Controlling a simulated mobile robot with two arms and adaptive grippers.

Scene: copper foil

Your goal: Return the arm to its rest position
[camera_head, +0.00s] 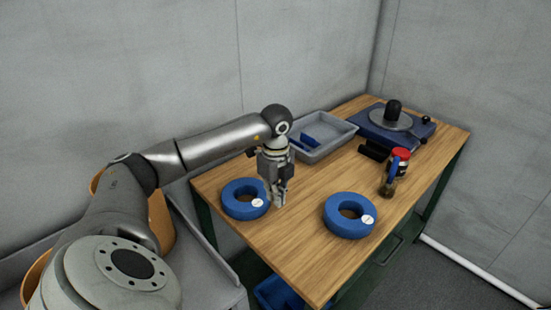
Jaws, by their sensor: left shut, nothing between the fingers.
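My left arm comes in from the left and reaches over the near part of the wooden table (296,264). My left gripper (279,200) hangs down with its fingers shut and nothing between them. It shows between two blue rings with white labels, the left ring (234,206) and the right ring (336,222). The gripper is close beside the left ring in the picture; whether they touch, I cannot tell. My right gripper is not in view.
A grey tray (345,130) with a blue piece in it stands at the table's back. A blue device (372,131) with a round plate is at the far right corner. A red-lidded jar (401,155) stands near the right edge. A blue bin (275,293) is below.

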